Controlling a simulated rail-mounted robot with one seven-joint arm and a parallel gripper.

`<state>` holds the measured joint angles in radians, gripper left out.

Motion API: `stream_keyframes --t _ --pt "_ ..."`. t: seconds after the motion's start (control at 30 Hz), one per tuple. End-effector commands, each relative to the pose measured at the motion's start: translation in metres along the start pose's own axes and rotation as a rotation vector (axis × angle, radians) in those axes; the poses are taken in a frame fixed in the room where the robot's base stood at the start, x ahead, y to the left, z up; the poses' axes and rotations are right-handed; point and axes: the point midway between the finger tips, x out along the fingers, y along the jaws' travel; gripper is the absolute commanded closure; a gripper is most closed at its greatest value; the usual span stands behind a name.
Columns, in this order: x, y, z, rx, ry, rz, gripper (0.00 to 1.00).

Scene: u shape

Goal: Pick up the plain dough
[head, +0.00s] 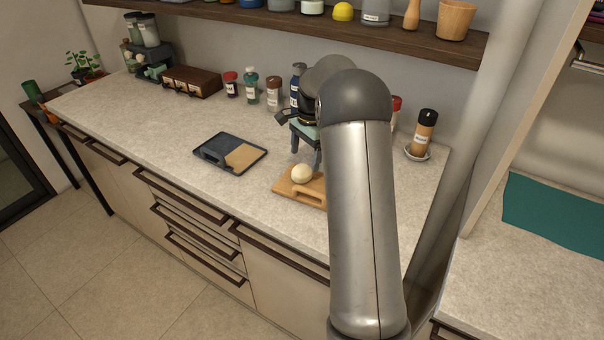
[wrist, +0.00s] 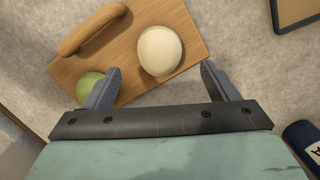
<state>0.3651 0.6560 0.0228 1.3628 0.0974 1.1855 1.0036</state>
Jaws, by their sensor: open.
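The plain dough is a pale cream ball (head: 301,173) lying on a wooden board (head: 283,187) on the counter. In the wrist view the dough (wrist: 160,50) lies ahead of my gripper (wrist: 160,72), roughly between the lines of its two fingers. The fingers are spread wide with nothing held. In the head view my gripper (head: 306,145) points down just above and behind the dough. My arm hides the right part of the board there.
A wooden rolling-pin-like piece (wrist: 92,28) lies on the board. A green round item (wrist: 89,84) sits behind the left finger. A dark tray with a tan slab (head: 215,152) is to the left. Bottles (head: 250,87) stand behind, and a shelf (head: 290,24) hangs above.

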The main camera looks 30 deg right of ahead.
Motion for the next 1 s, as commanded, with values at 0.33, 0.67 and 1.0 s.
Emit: stream_keyframes --t 0.33,0.67,1.0 --pt "0.041 0.001 0.004 0.001 -0.003 0.002 0.19" --pt "0.054 0.001 0.003 0.0 0.0 0.0 0.19" --pt "0.053 0.001 0.003 0.0 0.0 -0.001 0.68"
